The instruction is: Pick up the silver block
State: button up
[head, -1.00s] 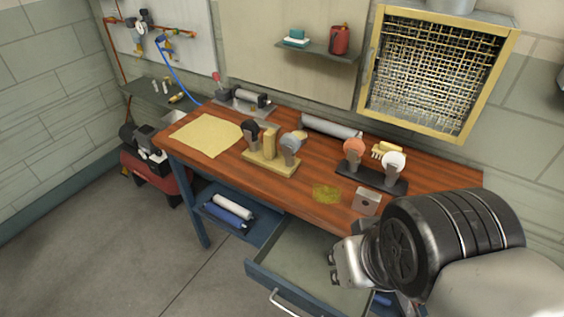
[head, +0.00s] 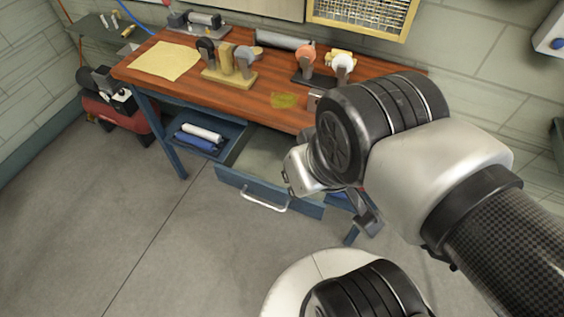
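The silver block (head: 314,99) is a small grey metal piece near the front right edge of the wooden workbench (head: 285,117). My arm's black joint covers part of it in the head view. My gripper (head: 368,218) shows only in part, as a dark piece below my wrist, in front of the bench and lower in the picture than the block. It is apart from the block. Most of it is hidden behind my arm, so its opening cannot be made out.
An open blue drawer (head: 245,186) juts out below the bench front. A yellow cloth (head: 284,101) lies left of the block. Behind stand a dark rack (head: 312,80) with round-headed tools and a wooden tool stand (head: 229,78). The floor in front is clear.

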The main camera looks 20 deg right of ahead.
aim_at(315, 94)
jog(key=i+l, duration=0.1)
jog(key=l, duration=0.3)
jog(key=i+l, duration=0.1)
jog(key=l, duration=0.35)
jog(key=i+l, duration=0.1)
jog(key=l, duration=0.3)
jog(key=i+l, duration=0.1)
jog(key=l, duration=0.3)
